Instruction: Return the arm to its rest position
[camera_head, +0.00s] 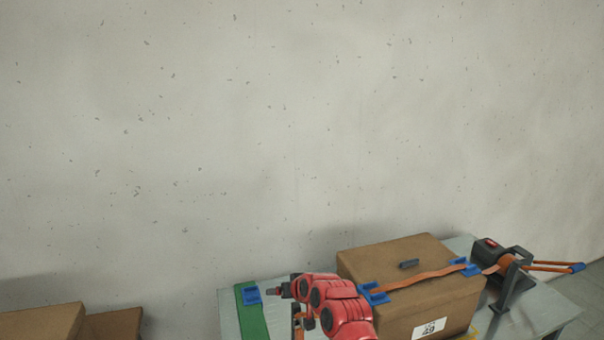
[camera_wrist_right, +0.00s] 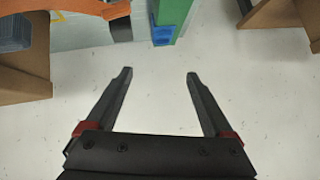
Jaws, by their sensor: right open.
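My right gripper (camera_wrist_right: 158,75) is open and empty in the right wrist view. Its two dark fingers are spread wide over bare pale floor, with nothing between them. In the head view a red arm of mine (camera_head: 335,303) stands at the bottom middle, in front of the table and left of a strapped cardboard box (camera_head: 395,262). The fingers cannot be made out clearly there. My left gripper is not in view.
The grey table (camera_head: 232,318) carries a green strip (camera_head: 252,322) with a blue clip (camera_head: 250,293), the strapped box and a black strapping tool (camera_head: 510,275) on the right. Open cardboard boxes (camera_head: 40,322) stand at lower left. A bare wall is behind.

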